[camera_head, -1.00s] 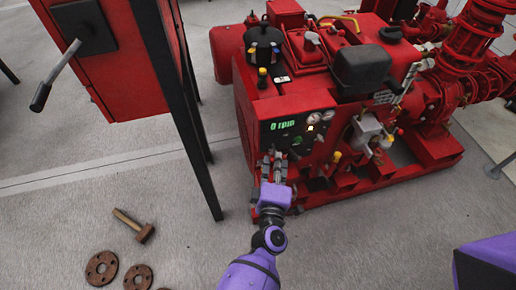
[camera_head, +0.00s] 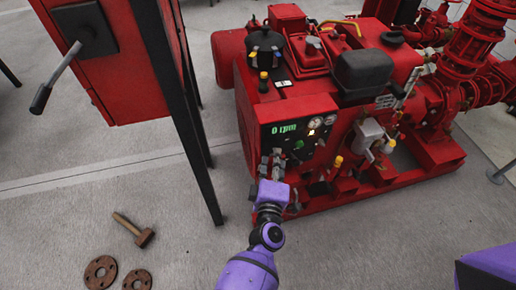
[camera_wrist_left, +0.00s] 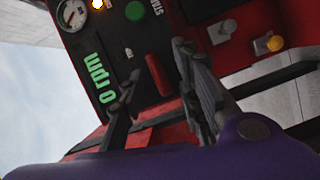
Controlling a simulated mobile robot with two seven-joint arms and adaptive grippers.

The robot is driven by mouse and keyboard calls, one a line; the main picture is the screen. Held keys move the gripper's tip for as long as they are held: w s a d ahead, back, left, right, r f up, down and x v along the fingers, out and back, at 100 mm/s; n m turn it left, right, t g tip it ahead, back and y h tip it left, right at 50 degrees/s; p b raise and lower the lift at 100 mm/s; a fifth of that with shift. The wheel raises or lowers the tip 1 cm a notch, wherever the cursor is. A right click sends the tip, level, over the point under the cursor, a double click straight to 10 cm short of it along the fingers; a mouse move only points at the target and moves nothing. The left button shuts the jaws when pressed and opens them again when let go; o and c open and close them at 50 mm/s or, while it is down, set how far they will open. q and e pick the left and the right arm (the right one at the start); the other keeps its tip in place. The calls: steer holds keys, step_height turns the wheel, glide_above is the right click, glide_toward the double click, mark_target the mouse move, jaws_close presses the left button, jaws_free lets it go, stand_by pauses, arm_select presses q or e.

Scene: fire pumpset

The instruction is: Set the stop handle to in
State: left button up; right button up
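The red engine's dark control panel (camera_head: 297,130) reads "0 rpm" in green. In the left wrist view the panel (camera_wrist_left: 135,50) is close and turned on its side. A red handle (camera_wrist_left: 158,75), which looks like the stop handle, is at the panel's lower part. My left gripper (camera_head: 272,163) is at the lower left of the panel in the head view. In the left wrist view its two fingers (camera_wrist_left: 155,85) are spread, one on each side of the red handle. I cannot tell whether they touch it. The gripper hides the handle in the head view. My right gripper is not in view.
A red cabinet (camera_head: 115,75) with a lever (camera_head: 55,78) stands on black legs at the left. A hammer (camera_head: 133,229) and rusty flanges (camera_head: 100,271) lie on the floor. Red pipework (camera_head: 470,65) rises at the right.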

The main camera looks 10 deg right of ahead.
arm_select(q)
steer(key=v, duration=1.1)
steer(key=shift+s+a, duration=0.15)
steer(key=shift+s, duration=0.15)
